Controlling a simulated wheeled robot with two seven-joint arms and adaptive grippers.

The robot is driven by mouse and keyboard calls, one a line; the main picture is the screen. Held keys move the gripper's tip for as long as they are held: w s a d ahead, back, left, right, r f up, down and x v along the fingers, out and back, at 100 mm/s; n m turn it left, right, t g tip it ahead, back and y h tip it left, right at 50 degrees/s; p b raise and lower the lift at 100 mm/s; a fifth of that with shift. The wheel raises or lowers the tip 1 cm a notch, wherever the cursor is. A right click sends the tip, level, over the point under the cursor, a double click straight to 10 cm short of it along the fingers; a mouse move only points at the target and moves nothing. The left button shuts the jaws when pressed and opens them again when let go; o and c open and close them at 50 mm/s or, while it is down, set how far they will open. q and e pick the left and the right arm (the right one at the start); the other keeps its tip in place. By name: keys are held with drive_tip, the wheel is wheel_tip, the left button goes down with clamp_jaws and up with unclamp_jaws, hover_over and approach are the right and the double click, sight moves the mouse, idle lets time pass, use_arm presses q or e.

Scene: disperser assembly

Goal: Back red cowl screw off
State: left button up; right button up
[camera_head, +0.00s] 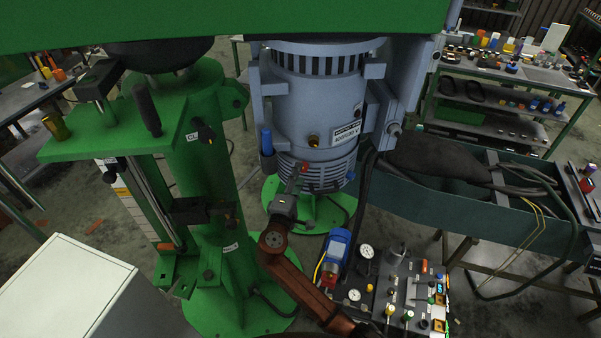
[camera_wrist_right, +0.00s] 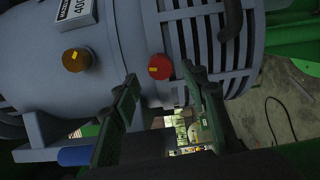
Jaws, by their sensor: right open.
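The red cowl screw (camera_wrist_right: 160,67) is a round red knob with a yellow mark, on the grey motor housing beside its vent slots, in the right wrist view. It also shows small in the head view (camera_head: 304,167). My right gripper (camera_wrist_right: 159,79) is open, with one finger to each side of the screw in the picture. The right fingertip looks very close to the screw; I cannot tell whether it touches. In the head view the right gripper (camera_head: 294,186) points up at the lower part of the motor (camera_head: 312,110). My left gripper is not in view.
An amber knob (camera_wrist_right: 76,60) with a yellow mark sits on the housing left of the screw. A blue cylinder (camera_head: 267,141) stands beside the motor. A panel with gauges (camera_head: 388,290) and a blue pump (camera_head: 335,255) stand below right. A green column (camera_head: 200,170) is at the left.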

drive_tip(key=v, duration=0.5)
drive_tip(key=shift+s, duration=0.1)
